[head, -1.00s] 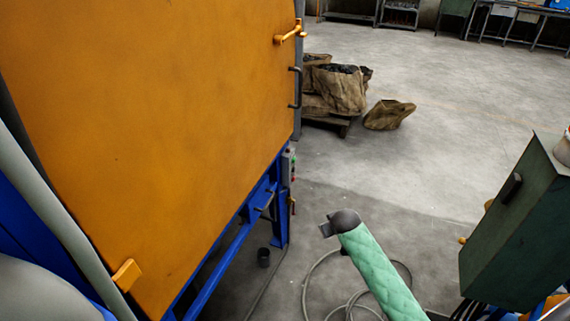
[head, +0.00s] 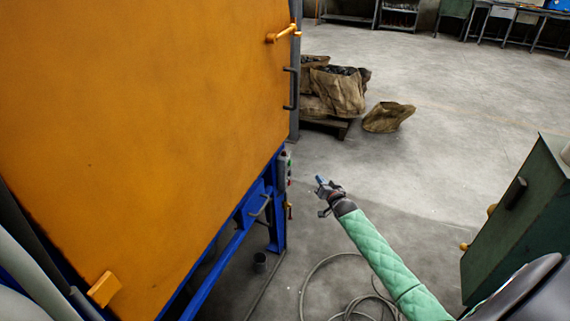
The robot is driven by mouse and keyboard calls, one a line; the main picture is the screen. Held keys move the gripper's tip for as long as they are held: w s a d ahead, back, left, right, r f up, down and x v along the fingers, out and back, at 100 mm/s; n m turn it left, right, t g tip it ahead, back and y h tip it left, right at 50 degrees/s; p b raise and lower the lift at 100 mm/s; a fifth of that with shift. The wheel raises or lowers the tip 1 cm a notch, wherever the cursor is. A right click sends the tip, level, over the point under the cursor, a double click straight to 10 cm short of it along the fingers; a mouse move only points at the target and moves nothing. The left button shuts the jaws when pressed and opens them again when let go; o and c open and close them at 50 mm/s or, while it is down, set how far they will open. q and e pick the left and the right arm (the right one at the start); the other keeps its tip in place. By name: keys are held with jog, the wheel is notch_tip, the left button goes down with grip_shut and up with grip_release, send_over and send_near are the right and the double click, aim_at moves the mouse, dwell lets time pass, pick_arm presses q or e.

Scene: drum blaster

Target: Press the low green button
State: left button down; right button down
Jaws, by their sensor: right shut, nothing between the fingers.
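A small grey control box (head: 285,168) is fixed to the blue frame at the lower right corner of the orange door. My right gripper (head: 320,181) is shut and empty, at the end of my green-sleeved arm. It is to the right of the control box and apart from it, with its tip pointing up and left. My left gripper is not in view.
The large orange door (head: 150,120) fills the left side, with a dark handle (head: 291,88) and an orange latch (head: 284,34). A green cabinet (head: 515,220) stands at right. Brown sacks (head: 337,92) sit behind. A hose (head: 330,290) lies on the floor.

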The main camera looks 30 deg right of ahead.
aim_at(290, 163)
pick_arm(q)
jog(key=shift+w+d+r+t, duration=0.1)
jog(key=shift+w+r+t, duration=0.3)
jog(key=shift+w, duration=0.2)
pick_arm(e)
notch_tip(290, 163, up, 4)
jog(key=shift+s+a+f+m+t, duration=0.1)
jog(key=shift+a+m+t, duration=0.05)
jog(key=shift+m+t, duration=0.9)
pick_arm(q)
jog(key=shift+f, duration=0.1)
